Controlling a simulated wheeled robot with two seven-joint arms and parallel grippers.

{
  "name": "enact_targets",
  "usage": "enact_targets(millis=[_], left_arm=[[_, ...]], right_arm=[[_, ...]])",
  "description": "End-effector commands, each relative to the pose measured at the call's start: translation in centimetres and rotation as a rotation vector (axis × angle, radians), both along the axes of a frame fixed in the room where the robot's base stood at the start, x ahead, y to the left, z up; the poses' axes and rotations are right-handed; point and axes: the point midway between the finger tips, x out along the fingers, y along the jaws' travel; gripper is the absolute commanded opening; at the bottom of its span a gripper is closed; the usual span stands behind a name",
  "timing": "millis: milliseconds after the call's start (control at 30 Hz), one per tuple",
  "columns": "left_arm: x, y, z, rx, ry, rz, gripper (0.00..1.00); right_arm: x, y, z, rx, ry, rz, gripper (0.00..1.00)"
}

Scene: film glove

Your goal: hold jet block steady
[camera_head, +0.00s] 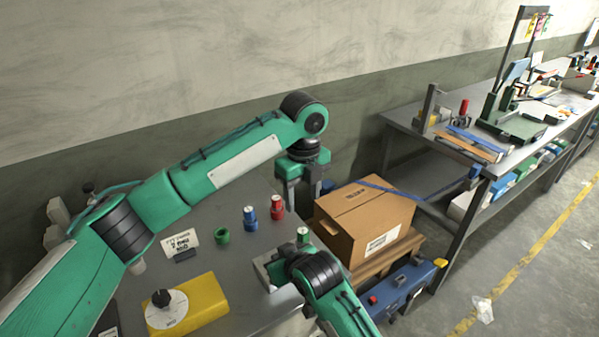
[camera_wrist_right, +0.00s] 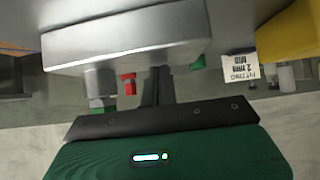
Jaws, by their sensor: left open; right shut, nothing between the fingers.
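A pale grey metal block, which may be the jet block (camera_head: 264,268), sits at the table's right front, partly hidden by my right arm. A broad silver block fills the upper left of the right wrist view (camera_wrist_right: 130,42). My right gripper (camera_wrist_right: 157,82) is shut and empty, its dark fingers just beside or below that block's edge; contact cannot be told. In the head view the right fingers are hidden behind the wrist. My left gripper (camera_head: 301,194) is open and empty, pointing down at the table's far right corner, behind the red fitting (camera_head: 277,208).
On the grey table (camera_head: 215,262) stand a blue fitting (camera_head: 250,218), a green ring (camera_head: 221,237), a lettered card (camera_head: 180,243) and a yellow block with a dial (camera_head: 203,303). A cardboard box (camera_head: 366,220) stands right of the table. A workbench (camera_head: 470,140) lies beyond.

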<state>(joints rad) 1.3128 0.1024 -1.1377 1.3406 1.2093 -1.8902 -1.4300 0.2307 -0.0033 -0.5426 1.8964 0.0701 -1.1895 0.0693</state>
Motion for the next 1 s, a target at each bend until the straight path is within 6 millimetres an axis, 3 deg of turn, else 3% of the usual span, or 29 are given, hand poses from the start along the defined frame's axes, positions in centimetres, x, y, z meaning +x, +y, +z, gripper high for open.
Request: enact_targets(millis=[67,633,1000], left_arm=[[0.0,0.0,-0.1,0.0,0.0,0.0,0.54],[0.0,0.0,0.0,0.0,0.0,0.0,0.54],[0.0,0.0,0.0,0.0,0.0,0.0,0.54]], right_arm=[[-0.3,0.0,-0.9,-0.009,0.021,0.002,0.0],[-0.1,0.0,4.1,-0.003,0.006,0.001,0.0],[-0.1,0.0,4.8,-0.003,0.005,0.0,0.0]])
